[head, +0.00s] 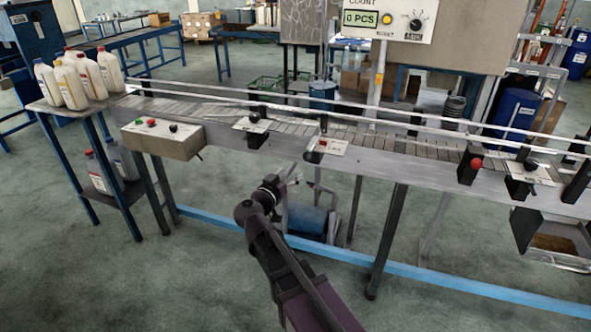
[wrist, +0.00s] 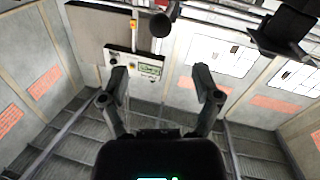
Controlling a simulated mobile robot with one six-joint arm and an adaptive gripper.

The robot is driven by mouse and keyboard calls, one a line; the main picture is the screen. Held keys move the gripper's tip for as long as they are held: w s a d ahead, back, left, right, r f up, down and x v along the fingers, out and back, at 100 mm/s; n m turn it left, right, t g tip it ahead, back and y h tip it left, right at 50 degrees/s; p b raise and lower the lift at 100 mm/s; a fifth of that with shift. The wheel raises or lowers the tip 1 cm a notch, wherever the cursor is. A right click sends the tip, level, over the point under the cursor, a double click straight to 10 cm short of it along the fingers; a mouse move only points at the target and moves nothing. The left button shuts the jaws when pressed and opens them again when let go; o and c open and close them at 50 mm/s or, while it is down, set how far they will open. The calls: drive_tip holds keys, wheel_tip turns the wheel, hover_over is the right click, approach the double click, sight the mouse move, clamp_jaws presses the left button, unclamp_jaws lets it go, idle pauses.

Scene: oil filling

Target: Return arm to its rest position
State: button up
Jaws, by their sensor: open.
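My gripper (head: 290,176) shows in the head view at the end of my dark arm, in front of the conveyor and a little below its near rail. In the wrist view my gripper (wrist: 161,90) has its two fingers spread wide, with nothing between them. Beyond the fingers, the wrist view shows a panel with a small display (wrist: 149,69) and wall surfaces with orange markings. No object is held.
The conveyor (head: 390,147) crosses the view, with a control box (head: 163,139) at its left end. Several white bottles (head: 92,76) stand on a side table (head: 62,104) at the left. A blue bar (head: 447,285) runs low along the conveyor's legs. Open floor lies in front.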

drive_tip(key=shift+s+a, duration=0.2)
drive_tip(key=shift+s, duration=0.25)
drive_tip(key=s+d+f+g+y, duration=0.1)
drive_tip(key=s+d+f+g, duration=0.3)
drive_tip(key=d, duration=0.4)
drive_tip(key=s+d+f+g, duration=0.1)
drive_tip(key=d+f+g, duration=0.3)
drive_tip(key=d+f, duration=0.25)
drive_tip(key=s+d+f+g+y, duration=0.1)
drive_tip(key=s+d+f+g, duration=0.3)
drive_tip(key=d, duration=0.4)
drive_tip(key=s+d+f+n+g+y, duration=0.3)
drive_tip(key=s+f+g+y, duration=0.1)
drive_tip(key=s+y, duration=0.25)
wheel_tip(320, 180, up, 14)
drive_tip(key=p, duration=1.3)
drive_tip(key=shift+s+a+f+h+p, duration=0.15)
drive_tip(key=shift+s+f+h+p, duration=0.05)
drive_tip(key=shift+h+p, duration=0.15)
drive_tip(key=shift+c, duration=0.2)
drive_tip(key=c, duration=0.3)
